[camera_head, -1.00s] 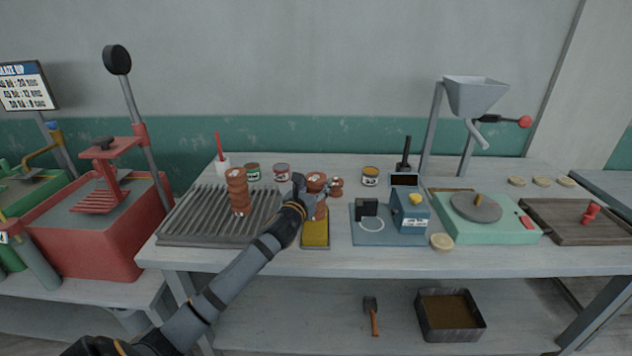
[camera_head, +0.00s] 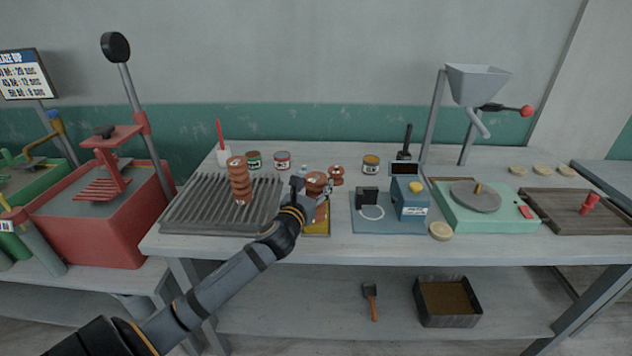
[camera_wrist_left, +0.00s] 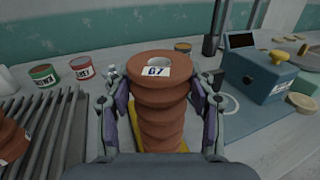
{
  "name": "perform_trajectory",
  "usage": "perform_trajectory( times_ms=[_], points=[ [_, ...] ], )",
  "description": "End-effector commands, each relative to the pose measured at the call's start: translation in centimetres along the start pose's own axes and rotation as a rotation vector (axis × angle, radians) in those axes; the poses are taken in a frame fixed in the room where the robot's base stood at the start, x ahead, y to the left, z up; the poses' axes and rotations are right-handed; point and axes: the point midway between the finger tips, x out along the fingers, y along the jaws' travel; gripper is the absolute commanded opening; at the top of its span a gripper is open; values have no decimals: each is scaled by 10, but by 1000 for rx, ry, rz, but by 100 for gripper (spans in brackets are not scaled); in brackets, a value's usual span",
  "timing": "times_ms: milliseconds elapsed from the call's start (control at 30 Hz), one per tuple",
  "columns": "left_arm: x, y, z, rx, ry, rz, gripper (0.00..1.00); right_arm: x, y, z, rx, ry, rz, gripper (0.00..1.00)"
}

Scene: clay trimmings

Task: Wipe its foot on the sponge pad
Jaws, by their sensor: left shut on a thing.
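My left gripper (camera_head: 313,190) is shut on a ribbed terracotta insulator (camera_head: 316,180), with one finger on each side of it. In the left wrist view the insulator (camera_wrist_left: 158,95) stands roughly upright and its top carries a white label reading "G7". The yellow sponge pad (camera_head: 318,227) lies beneath and around it, mostly hidden by the gripper and the insulator. I cannot tell whether the insulator's foot touches the pad. My right gripper is not in view.
A ribbed grey rack (camera_head: 190,218) with another terracotta insulator (camera_head: 239,182) is to the left. A blue device (camera_head: 409,200) stands close on the right.

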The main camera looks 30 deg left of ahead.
Motion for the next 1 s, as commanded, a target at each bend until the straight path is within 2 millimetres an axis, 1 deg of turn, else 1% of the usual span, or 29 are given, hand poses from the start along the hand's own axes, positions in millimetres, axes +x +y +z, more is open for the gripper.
perform_trajectory(
  times_ms=[167, 567, 1000],
  points=[
    [1, 1, -1, -2, 3, 1, 0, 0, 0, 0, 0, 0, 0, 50],
    [26, 10, 0, -1, 1, 1, 0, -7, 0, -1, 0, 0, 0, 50],
    [54, 20, 2, 1, 0, 1, 0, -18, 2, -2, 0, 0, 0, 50]
  ],
)
